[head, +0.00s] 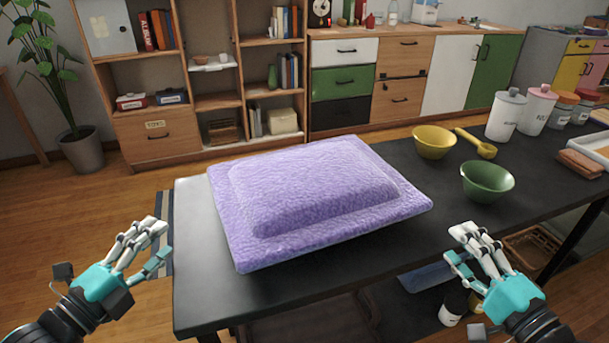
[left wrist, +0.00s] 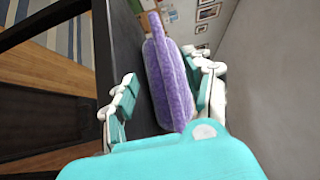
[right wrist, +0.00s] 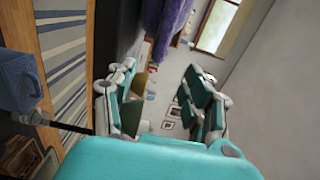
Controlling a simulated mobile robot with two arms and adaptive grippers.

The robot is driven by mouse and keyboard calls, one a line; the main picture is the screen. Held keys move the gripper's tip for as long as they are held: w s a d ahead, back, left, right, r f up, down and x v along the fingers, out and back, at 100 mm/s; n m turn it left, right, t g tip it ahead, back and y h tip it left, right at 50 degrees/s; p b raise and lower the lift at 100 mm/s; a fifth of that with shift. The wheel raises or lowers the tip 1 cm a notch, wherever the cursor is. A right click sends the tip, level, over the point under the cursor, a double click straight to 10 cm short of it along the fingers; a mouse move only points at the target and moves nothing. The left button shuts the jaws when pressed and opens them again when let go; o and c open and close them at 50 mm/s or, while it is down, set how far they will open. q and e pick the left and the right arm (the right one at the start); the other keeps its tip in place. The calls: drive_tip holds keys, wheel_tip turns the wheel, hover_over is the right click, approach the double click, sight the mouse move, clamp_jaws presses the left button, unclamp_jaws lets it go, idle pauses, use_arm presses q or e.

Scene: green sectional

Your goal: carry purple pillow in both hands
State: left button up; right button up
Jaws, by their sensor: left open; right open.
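The purple pillow (head: 310,190) lies flat on the near left end of the dark table (head: 195,265). My left gripper (head: 150,245) is open and empty, to the left of the pillow and apart from it, beside the table's left edge. In the left wrist view the pillow (left wrist: 172,80) shows between my open left fingers (left wrist: 165,95). My right gripper (head: 470,250) is open and empty, to the right of the pillow's near right corner and apart from it. In the right wrist view only part of the pillow (right wrist: 168,25) shows at the top, beyond my right fingers (right wrist: 165,100).
A green bowl (head: 487,182), a yellow bowl (head: 433,142) and a yellow scoop (head: 478,146) stand right of the pillow. White and pink canisters (head: 505,115) are farther right. Shelves and cabinets line the back wall. A potted plant (head: 80,150) stands on the floor at left.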

sight(219, 187)
use_arm(q)
drive_tip(key=shift+s, duration=0.1)
use_arm(e)
drive_tip(key=shift+s, duration=0.1)
use_arm(q)
drive_tip(key=x, duration=1.7)
drive_tip(key=shift+d+f, duration=0.1)
drive_tip(key=shift+d, duration=0.05)
use_arm(e)
drive_tip(key=x, duration=1.7)
drive_tip(key=shift+w, duration=0.2)
use_arm(q)
drive_tip(key=shift+c, duration=0.3)
use_arm(e)
drive_tip(key=shift+c, duration=0.3)
use_arm(q)
clamp_jaws()
use_arm(e)
clamp_jaws()
